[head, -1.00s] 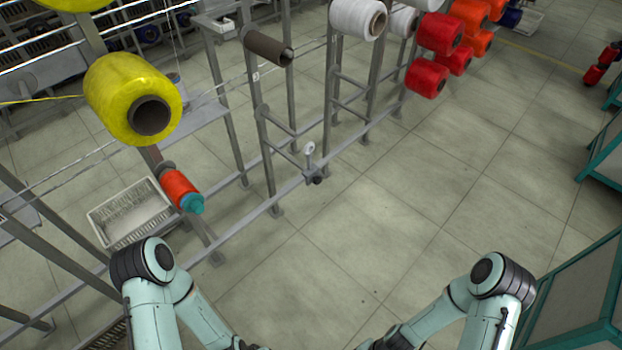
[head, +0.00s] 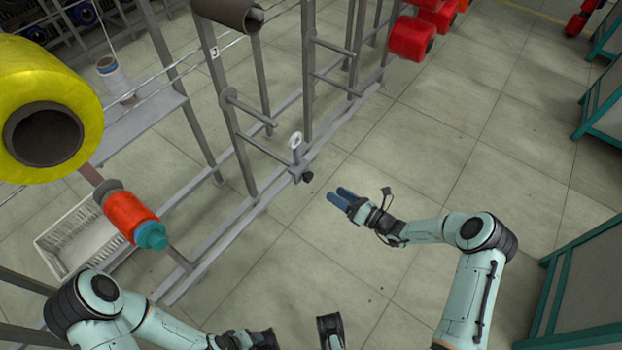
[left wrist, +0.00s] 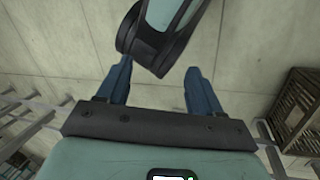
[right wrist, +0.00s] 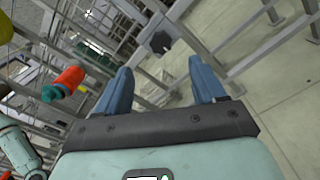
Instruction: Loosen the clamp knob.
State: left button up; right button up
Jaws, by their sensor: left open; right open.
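The dark clamp knob (head: 308,177) sticks out from a small grey clamp on the low rail of the creel frame, below a white ring guide (head: 295,141). In the right wrist view the knob (right wrist: 160,42) shows ahead of the fingers, between them. My right gripper (head: 345,193) is open and empty, its blue fingers pointing at the clamp from the right, apart from the knob. My left gripper (left wrist: 160,78) is open and empty in the left wrist view, with a dark and pale-green arm part of mine ahead of it. Its fingers do not show in the head view.
A yellow cone (head: 50,105) and a red-orange bobbin with a teal end (head: 132,219) hang on the left. A white basket (head: 85,240) lies behind them. Grey posts and rails surround the clamp. The tiled floor to the right is clear up to teal-framed units (head: 588,280).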

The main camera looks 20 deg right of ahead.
aim_at(311, 178)
pick_arm(q)
jog(key=shift+t, duration=0.6)
jog(key=w, duration=0.1)
jog(key=w+a+f+b, duration=0.1)
jog(key=w+f, duration=0.1)
jog(key=shift+w+a+f+b, duration=0.15)
jog(key=shift+a+f+b, duration=0.1)
jog(key=shift+a+b, duration=0.15)
pick_arm(e)
jog(key=x, duration=1)
jog(key=shift+w+a, duration=0.1)
jog(key=shift+a, duration=0.05)
pick_arm(q)
jog(key=shift+d, duration=0.1)
pick_arm(e)
jog(key=c, duration=1.1)
